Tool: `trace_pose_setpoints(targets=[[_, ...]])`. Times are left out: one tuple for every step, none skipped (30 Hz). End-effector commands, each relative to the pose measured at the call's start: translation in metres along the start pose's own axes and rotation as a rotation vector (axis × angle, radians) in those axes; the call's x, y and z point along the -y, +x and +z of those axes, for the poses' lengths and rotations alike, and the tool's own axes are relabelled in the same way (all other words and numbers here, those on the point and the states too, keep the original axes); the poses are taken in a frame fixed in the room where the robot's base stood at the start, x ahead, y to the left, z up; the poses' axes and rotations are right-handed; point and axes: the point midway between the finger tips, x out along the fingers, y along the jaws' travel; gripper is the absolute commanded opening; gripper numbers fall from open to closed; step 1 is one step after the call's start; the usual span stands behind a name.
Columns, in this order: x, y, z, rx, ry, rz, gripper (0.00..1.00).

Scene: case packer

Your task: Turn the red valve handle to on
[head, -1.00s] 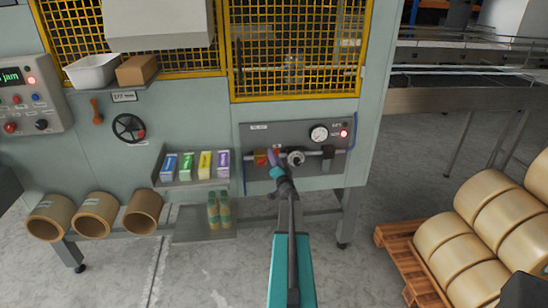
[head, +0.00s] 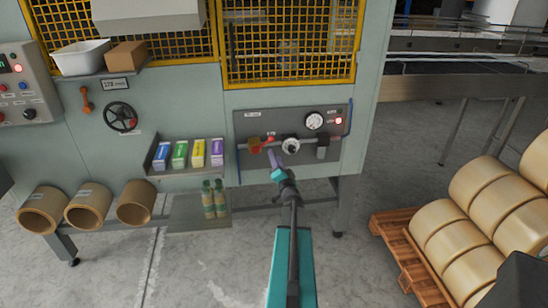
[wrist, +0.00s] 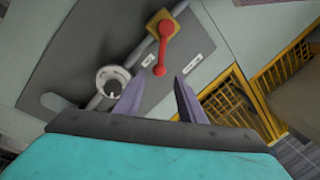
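The red valve handle (head: 269,139) sits on a yellow valve body (head: 254,146) on a pipe along the grey panel (head: 330,112). In the wrist view the red handle (wrist: 164,46) runs from its yellow plate (wrist: 155,20) to a round end near my fingertips. Two small white labels (wrist: 148,60) (wrist: 193,63) lie on either side of the handle; their text is unreadable. My gripper (head: 275,154) is just below and right of the handle in the head view.
A white round fitting (head: 291,146) and a gauge (head: 314,122) are right of the valve. A shelf of coloured boxes (head: 189,153) and bottles (head: 214,197) stand to the left. A pallet (head: 400,254) with large rolls is at the right.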

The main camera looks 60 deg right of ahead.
Motion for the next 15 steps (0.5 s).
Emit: trace_pose_setpoints(targets=[[0.000, -0.006, 0.000, -0.001, 0.000, 0.001, 0.36], [0.000, -0.008, 0.000, -0.001, 0.000, 0.001, 0.36], [0.000, -0.010, 0.000, -0.001, 0.000, 0.001, 0.36], [0.000, -0.011, -0.001, -0.001, 0.000, 0.000, 0.36], [0.000, -0.013, -0.001, -0.001, 0.000, 0.000, 0.36], [0.000, -0.014, -0.001, -0.001, 0.000, 0.000, 0.36], [0.000, -0.015, -0.001, -0.001, 0.000, 0.000, 0.36], [0.000, -0.015, -0.001, -0.001, 0.000, 0.000, 0.36], [0.000, -0.016, -0.001, -0.001, 0.000, 0.000, 0.36], [0.000, -0.016, -0.001, -0.001, 0.000, 0.000, 0.36], [0.000, -0.016, -0.001, -0.001, 0.000, 0.000, 0.36], [0.000, -0.016, -0.001, -0.002, 0.000, 0.000, 0.36], [0.000, -0.016, -0.001, -0.002, 0.000, 0.000, 0.36], [-0.001, -0.016, -0.002, -0.002, 0.000, 0.000, 0.36], [-0.001, -0.016, -0.002, -0.002, 0.000, 0.000, 0.36]])
